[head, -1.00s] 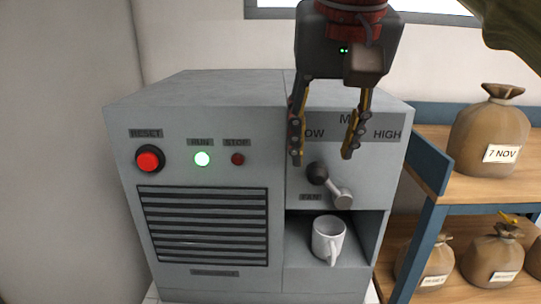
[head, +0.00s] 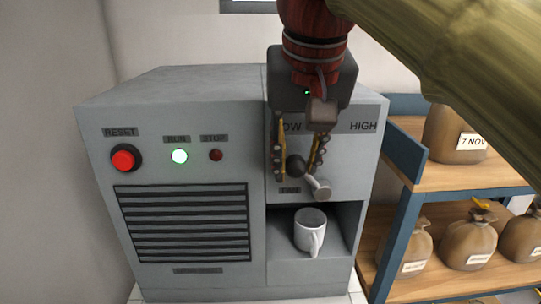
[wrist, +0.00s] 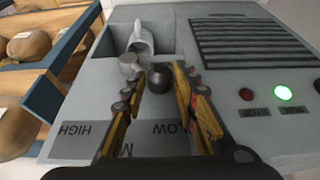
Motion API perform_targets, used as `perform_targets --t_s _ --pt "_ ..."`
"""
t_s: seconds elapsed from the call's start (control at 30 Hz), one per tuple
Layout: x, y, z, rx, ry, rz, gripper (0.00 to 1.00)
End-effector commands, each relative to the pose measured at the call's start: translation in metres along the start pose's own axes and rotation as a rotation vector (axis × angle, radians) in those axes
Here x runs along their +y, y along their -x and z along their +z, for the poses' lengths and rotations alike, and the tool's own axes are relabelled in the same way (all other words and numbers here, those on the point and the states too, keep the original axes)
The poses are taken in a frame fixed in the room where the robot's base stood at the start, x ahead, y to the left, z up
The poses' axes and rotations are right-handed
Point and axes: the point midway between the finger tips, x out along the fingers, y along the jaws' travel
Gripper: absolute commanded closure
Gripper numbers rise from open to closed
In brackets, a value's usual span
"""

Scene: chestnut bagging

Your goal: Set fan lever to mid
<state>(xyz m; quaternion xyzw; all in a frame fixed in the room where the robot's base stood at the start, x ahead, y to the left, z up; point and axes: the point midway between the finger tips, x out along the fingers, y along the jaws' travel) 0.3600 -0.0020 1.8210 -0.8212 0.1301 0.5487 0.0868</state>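The fan lever is a dark round hub with a short arm and a grey knob (head: 319,188) on the front of the grey machine (head: 190,101). The knob points to the lower right, toward the HIGH side. The scale plate (head: 362,126) reads LOW and HIGH; its middle is hidden by my gripper. My gripper (head: 298,175) is open, with its fingers pointing down on either side of the dark hub. In the wrist view the hub (wrist: 160,79) lies between the fingertips and the grey knob (wrist: 129,64) lies just outside one finger. I cannot tell whether either finger touches the lever.
A white mug (head: 310,231) stands in the recess below the lever. The green RUN light (head: 180,156) is lit, between the red RESET button (head: 123,158) and the dark red STOP button (head: 216,155). A shelf (head: 405,233) with tied sacks stands close on the right.

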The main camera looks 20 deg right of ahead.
Motion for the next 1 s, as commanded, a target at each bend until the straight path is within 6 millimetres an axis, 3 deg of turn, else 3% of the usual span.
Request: perform_targets --t_s 0.47,1.0 --pt "-0.0001 0.0 0.0 0.0 0.0 0.0 1.0" --pt "-0.0002 -0.0004 -0.0022 0.0 -0.004 -0.005 1.0"
